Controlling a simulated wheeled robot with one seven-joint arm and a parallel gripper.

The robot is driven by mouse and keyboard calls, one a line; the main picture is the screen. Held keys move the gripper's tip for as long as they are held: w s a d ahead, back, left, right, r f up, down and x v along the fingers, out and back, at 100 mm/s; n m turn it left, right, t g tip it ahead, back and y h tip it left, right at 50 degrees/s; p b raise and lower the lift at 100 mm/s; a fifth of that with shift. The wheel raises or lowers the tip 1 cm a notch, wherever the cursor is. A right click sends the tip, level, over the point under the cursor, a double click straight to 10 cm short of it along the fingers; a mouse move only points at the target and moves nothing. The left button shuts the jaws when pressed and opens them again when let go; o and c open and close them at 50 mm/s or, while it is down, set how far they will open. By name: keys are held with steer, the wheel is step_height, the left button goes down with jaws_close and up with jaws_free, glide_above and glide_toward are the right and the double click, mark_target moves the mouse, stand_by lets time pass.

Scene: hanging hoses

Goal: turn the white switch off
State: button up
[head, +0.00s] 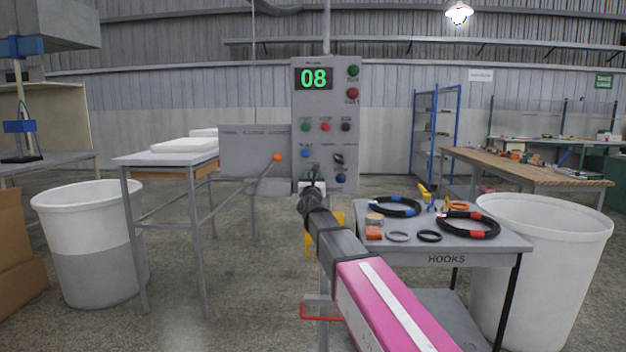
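The grey control panel (300,110) stands ahead, with a green display reading 08. A small whitish part (309,187) shows at its lower edge, just behind the end of my arm; I cannot tell whether it is the white switch. No other white switch stands out on the panel. My gripper (313,177) is in front of the panel's lower left part, small and seen from behind. It overlaps the whitish part in the picture; whether they touch is unclear. The finger gap is too small to tell.
A hooks table (480,243) with hoses and rings stands right. White bins (85,215) stand on both sides. A grey table (135,158) is left.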

steer(key=shift+s, duration=0.1)
steer(key=v, duration=1)
steer(key=shift+s+f, duration=0.15)
steer(key=shift+s, duration=0.1)
steer(key=s+d+f+m+g+h, duration=0.35)
steer(key=d+f+m+g, duration=0.25)
steer(key=d+f+m, duration=0.55)
steer(key=s+d+f+m+g+h, duration=0.2)
steer(key=d+f+m+g+h, duration=0.3)
steer(key=d+f+m, duration=0.6)
steer(key=s+d+f+m+g+y, duration=0.1)
steer(key=s+f+m+g+y, duration=0.8)
steer(key=s+f, duration=0.9)
step_height(320, 180, down, 4)
steer(key=m+g, duration=0.2)
steer(key=m, duration=0.2)
steer(key=shift+s, duration=0.4)
